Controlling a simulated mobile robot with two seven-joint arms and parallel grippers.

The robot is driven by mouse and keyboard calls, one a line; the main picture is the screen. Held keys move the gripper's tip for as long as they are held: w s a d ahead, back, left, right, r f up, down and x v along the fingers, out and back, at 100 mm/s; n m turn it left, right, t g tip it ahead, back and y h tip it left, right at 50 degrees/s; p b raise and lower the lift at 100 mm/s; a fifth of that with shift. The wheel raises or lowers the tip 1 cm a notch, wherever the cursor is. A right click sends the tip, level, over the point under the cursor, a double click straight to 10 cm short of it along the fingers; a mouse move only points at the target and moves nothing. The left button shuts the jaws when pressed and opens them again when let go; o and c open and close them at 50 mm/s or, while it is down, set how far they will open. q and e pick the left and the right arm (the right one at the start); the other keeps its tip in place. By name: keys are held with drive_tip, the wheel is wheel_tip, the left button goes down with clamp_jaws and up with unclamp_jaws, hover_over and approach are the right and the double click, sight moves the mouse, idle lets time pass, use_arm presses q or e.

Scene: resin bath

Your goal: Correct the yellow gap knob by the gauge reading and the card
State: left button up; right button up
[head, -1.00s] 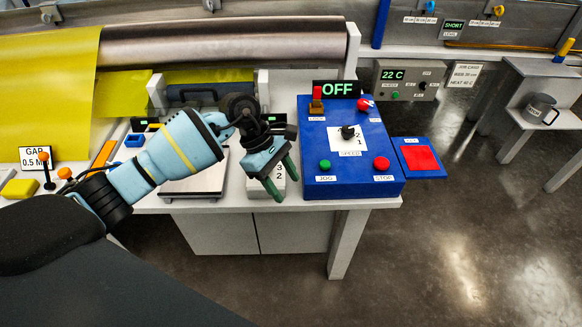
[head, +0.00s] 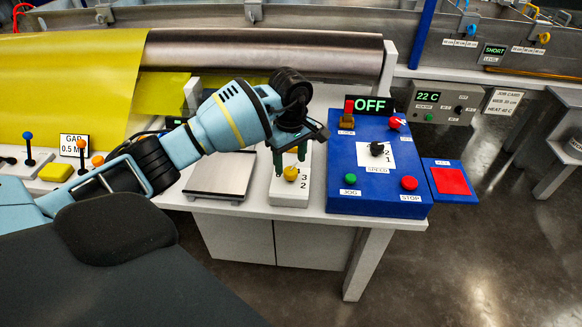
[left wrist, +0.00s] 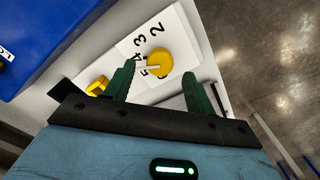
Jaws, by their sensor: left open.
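The yellow gap knob (head: 291,173) sits on a white numbered plate (head: 290,193) on the bench. In the left wrist view the yellow knob (left wrist: 160,60) has a white pointer mark turned towards the lowest figure, which looks like 5; 2, 3 and 4 also show. My left gripper (head: 290,158) is open, its green fingers pointing down just above the knob; I cannot tell whether they touch it. A gap card (head: 74,146) at the left reads 0.5 M, its end cut off. The gauge reading is not visible, likely behind my arm. My right gripper is out of view.
Right of the knob stands a blue panel (head: 345,200) with OFF display, speed dial and jog and stop buttons. A scale-like plate (head: 222,174) lies left. A steel roller (head: 265,52) with yellow web is behind. A job card (head: 502,101) hangs at right.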

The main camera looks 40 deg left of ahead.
sight(290, 171)
use_arm(q)
drive_tip(key=shift+f, duration=1.6)
drive_tip(key=c, duration=1)
drive_tip(key=shift+o, duration=0.2)
